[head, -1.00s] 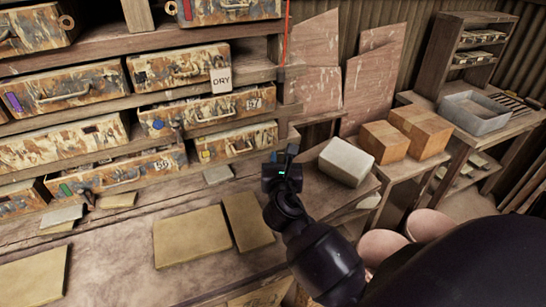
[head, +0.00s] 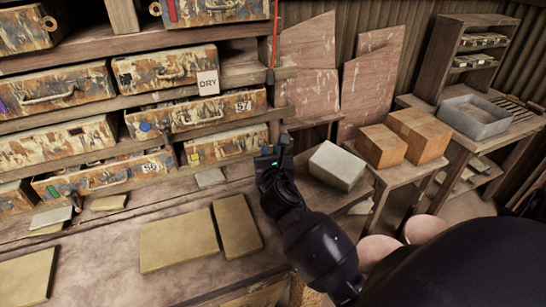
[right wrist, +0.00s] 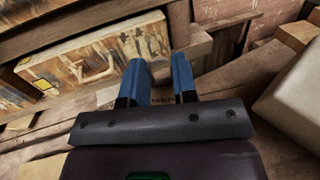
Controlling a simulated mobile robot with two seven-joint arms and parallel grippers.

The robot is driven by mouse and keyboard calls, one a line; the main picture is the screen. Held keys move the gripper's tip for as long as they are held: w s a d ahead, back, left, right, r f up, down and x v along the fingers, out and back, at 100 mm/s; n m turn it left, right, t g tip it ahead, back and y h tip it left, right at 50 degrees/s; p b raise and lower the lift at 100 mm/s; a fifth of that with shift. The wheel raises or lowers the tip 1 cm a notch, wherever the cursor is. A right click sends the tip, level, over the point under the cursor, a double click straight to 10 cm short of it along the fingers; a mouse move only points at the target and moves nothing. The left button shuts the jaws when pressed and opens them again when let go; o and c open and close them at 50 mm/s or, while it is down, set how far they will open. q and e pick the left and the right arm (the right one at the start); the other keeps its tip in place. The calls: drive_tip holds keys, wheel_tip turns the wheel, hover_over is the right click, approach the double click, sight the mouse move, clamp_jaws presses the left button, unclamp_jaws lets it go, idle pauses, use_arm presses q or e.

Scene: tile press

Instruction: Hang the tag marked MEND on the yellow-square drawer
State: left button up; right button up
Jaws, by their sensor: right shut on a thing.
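The yellow-square drawer (head: 232,144) is shut, low on the right of the shelf rack, with its yellow square (head: 193,157) at its left end. It also shows in the right wrist view (right wrist: 95,62), left of the fingers. My right gripper (head: 268,154) is just right of this drawer, over the bench. My left gripper is not in view.
A DRY tag (head: 208,82) hangs on a drawer above. The blue-dot drawer (head: 195,113), marked 57, and the green-square drawer (head: 105,178) stick out. Flat tiles (head: 178,238) lie on the bench. A pale block (head: 338,165) stands right of my gripper.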

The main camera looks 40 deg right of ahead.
sight(260, 139)
drive_tip(key=shift+w+d+f+b, duration=0.15)
drive_tip(key=shift+w+b, duration=0.2)
drive_tip(key=shift+w, duration=0.3)
drive_tip(key=shift+w+d+f+b, duration=0.2)
drive_tip(key=shift+w+b, duration=0.35)
drive_tip(key=shift+w, duration=0.4)
drive_tip(key=shift+w+d+f+b, duration=0.1)
drive_tip(key=shift+w+d+b, duration=0.15)
drive_tip(key=shift+w+b, duration=0.55)
drive_tip(key=shift+w+d+f+b, duration=0.15)
drive_tip(key=shift+w+d+b, duration=0.15)
drive_tip(key=shift+w, duration=0.8)
drive_tip(key=shift+w+f, duration=0.1)
drive_tip(key=o, duration=1)
drive_tip(key=shift+f, duration=0.1)
